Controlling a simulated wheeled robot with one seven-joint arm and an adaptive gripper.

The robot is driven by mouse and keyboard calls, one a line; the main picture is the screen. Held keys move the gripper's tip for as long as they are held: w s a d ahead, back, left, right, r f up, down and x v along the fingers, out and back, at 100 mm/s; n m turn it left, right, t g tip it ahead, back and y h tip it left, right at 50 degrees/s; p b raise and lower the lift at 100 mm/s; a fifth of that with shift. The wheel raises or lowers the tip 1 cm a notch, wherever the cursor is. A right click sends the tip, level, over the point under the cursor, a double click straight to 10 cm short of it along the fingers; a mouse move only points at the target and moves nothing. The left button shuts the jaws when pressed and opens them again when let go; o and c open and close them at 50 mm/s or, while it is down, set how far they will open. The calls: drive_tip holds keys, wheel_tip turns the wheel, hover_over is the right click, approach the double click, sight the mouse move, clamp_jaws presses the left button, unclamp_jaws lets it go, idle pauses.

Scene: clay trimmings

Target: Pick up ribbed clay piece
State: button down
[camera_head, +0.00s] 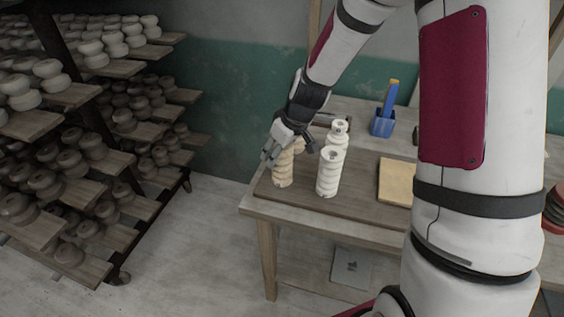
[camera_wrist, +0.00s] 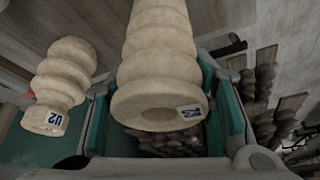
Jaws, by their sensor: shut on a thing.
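A ribbed, cream-tan clay piece (camera_head: 283,173) stands upright near the left end of the board on the table. My gripper (camera_head: 273,154) reaches down at its top and is shut on it. In the wrist view this ribbed clay piece (camera_wrist: 160,55) is between the green-padded fingers, with a hole in its end and a small blue-and-white label. Two paler ribbed pieces, a front one (camera_head: 328,174) and a back one (camera_head: 340,131), stand to its right. Another ribbed piece (camera_wrist: 62,78) labelled "U2" is left of the fingers in the wrist view. My gripper hides part of the board behind it.
A rack of shelves (camera_head: 130,67) with many clay pieces stands at the left. Floor between rack and table is clear.

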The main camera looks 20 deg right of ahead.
drive_tip(key=shift+w+r, duration=0.1)
wheel_tip(320, 180, up, 4)
drive_tip(key=shift+f+b, duration=0.2)
drive_tip(key=shift+b, duration=0.1)
drive_tip(key=s+d+r+p, duration=0.1)
drive_tip(key=s+d+p, duration=0.2)
drive_tip(key=s, duration=1.3)
drive_tip(key=shift+r, duration=0.1)
